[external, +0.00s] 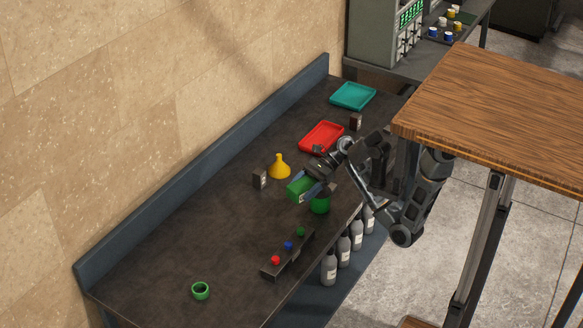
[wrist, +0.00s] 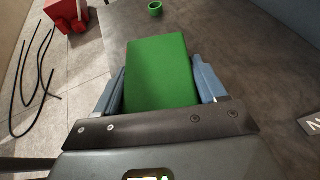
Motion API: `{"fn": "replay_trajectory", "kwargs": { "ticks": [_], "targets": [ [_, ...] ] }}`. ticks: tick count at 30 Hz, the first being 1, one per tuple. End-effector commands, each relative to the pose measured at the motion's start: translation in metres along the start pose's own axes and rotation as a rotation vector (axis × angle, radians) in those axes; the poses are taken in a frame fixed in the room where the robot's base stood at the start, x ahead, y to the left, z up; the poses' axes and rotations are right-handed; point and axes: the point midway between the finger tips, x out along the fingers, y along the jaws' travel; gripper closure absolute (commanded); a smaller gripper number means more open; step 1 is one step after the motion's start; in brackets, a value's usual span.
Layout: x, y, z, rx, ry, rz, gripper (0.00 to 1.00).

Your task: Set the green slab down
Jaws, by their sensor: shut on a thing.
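The green slab (wrist: 160,72) is held between the two blue-grey fingers of my gripper (wrist: 163,85) in the wrist view, one finger on each side of it. In the external view the green slab (external: 299,189) is at the end of my gripper (external: 308,186), over the dark bench near its front edge. It looks tilted there. Whether its underside touches the bench cannot be told.
A wooden table (external: 500,95) stands right of my arm. The bench's left part is mostly clear.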

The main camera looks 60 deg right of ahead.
Motion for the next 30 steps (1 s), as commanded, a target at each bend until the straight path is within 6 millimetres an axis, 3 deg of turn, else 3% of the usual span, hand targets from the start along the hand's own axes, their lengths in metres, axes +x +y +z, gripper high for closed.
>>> {"fn": "replay_trajectory", "kwargs": {
  "ticks": [6, 20, 30],
  "targets": [
    [-0.033, 0.004, -0.013, 0.016, 0.003, -0.037, 0.73],
    [-0.075, 0.002, -0.048, 0.039, 0.008, -0.091, 0.73],
    [-0.13, -0.017, -0.098, 0.067, 0.009, -0.145, 0.73]
  ]
}}
